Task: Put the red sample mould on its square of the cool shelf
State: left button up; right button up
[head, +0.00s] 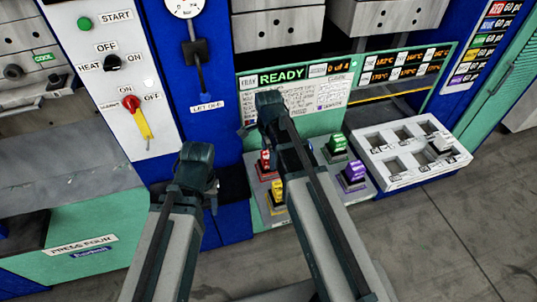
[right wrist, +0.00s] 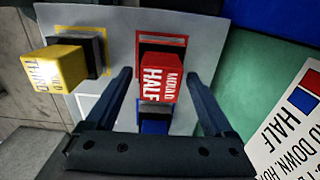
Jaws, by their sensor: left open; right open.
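The red mould (head: 266,163) stands on the grey sheet (right wrist: 112,18) of coloured outlined squares. In the head view my right gripper (head: 270,108) hangs above the sheet. My left gripper (head: 198,172) is open, to the left of the sheet. A green COOL sign (head: 42,57) is at far left.
The sheet also holds a yellow mould (head: 278,197), a green mould (head: 338,144) and a purple mould (head: 354,173). A blue one (right wrist: 155,122) is partly hidden by my gripper. A white tray with square pockets (head: 398,183) is at right.

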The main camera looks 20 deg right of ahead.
notch_tip(320, 180, up, 10)
jog(key=p, duration=0.9)
jog(key=s+a+n, duration=0.5)
jog(key=s+n, duration=0.2)
jog(key=n, duration=0.3)
jog(key=s+a+n+h, duration=0.1)
jog(key=s+a+n, duration=0.4)
jog(key=n, duration=0.6)
jog(key=shift+s+a+r, duration=0.15)
jog(key=shift+s+a, duration=0.1)
jog(key=shift+s, duration=0.9)
notch_tip(320, 180, down, 2)
jog(key=shift+f+b, duration=0.2)
jog(key=shift+b, duration=0.85)
jog(key=shift+d, duration=0.1)
